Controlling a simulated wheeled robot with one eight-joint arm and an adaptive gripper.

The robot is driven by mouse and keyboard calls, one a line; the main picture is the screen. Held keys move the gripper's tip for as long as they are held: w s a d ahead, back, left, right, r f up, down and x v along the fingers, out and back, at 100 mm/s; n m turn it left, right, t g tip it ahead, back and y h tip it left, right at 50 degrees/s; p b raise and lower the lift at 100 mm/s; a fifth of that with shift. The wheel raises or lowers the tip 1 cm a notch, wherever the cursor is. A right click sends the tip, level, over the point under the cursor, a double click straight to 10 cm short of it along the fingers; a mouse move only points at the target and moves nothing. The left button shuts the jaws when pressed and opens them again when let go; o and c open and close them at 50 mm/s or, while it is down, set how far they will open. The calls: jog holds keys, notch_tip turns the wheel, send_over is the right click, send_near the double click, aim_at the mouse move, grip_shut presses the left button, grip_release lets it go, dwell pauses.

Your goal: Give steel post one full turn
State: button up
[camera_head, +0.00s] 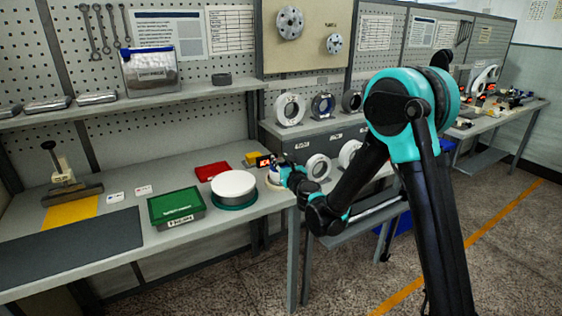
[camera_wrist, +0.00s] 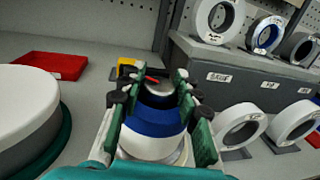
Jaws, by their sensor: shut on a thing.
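In the head view my gripper (camera_head: 283,174) reaches the bench's right end, where a bit of the white round base (camera_head: 272,184) shows. The post itself is hidden there by my gripper. Any mark of its turn angle cannot be made out.
A white-topped drum on a teal base (camera_head: 234,188) stands left of my gripper. A red tray (camera_head: 212,171), a green bin (camera_head: 176,208) and a small lit display (camera_head: 263,161) are near. Ring-shaped spools (camera_wrist: 240,124) stand on the shelf unit at right.

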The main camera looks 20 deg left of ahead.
dwell(0.3)
jog(key=o, duration=1.2)
jog(key=v, duration=1.2)
jog(key=shift+s+a, duration=0.1)
